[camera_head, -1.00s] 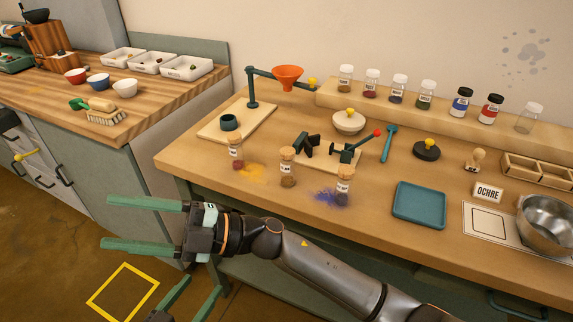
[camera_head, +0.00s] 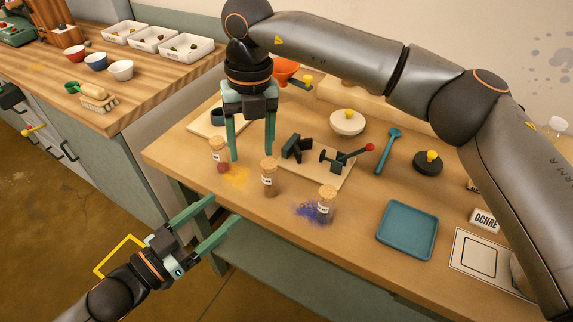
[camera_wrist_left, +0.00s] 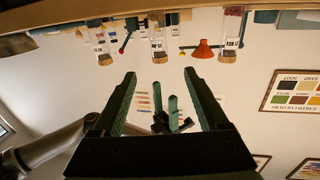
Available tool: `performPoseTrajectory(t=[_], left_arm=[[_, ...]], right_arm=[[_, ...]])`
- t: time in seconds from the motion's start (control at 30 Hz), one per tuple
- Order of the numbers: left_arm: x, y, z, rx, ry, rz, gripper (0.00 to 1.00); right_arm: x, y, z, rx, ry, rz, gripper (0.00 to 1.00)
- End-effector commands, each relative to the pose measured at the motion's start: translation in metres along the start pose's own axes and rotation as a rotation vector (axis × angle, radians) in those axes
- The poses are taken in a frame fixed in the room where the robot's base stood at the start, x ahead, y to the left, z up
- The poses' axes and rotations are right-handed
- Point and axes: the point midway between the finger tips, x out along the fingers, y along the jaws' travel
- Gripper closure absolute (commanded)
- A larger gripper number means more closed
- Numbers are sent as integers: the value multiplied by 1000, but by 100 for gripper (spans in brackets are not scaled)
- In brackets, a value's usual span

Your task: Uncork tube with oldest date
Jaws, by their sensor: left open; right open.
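Three corked glass tubes stand on the table: a left one with reddish contents (camera_head: 219,158), a middle brown one (camera_head: 269,180) and a right dark one (camera_head: 326,208). Each has a label too small to read. My right gripper (camera_head: 251,157) points down, open and empty, its fingers between and behind the left and middle tubes. My left gripper (camera_head: 227,212) is open and empty at the table's front edge, pointing toward the tubes. In the left wrist view, which is upside down, its open fingers (camera_wrist_left: 160,76) lie apart from the tubes (camera_wrist_left: 158,45).
Orange and blue powder (camera_head: 308,212) lies by the tubes. A clamp stand (camera_head: 340,160) sits behind them. My right arm hides much of the back shelf.

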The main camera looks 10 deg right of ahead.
Motion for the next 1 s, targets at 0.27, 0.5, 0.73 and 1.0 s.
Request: performPoseTrajectory(t=[0.27,0.5,0.73,1.0], left_arm=[[22,0,-5,3,5,12,23],[40,0,-7,4,10,12,23],[81,1,-7,3,10,12,23],[127,2,-7,2,8,12,23]], right_arm=[[-17,-33,17,35,-30,-74,35],[-17,-31,16,35,-31,-76,35],[-17,-32,16,34,-30,-74,35],[-17,-32,16,34,-30,-73,35]])
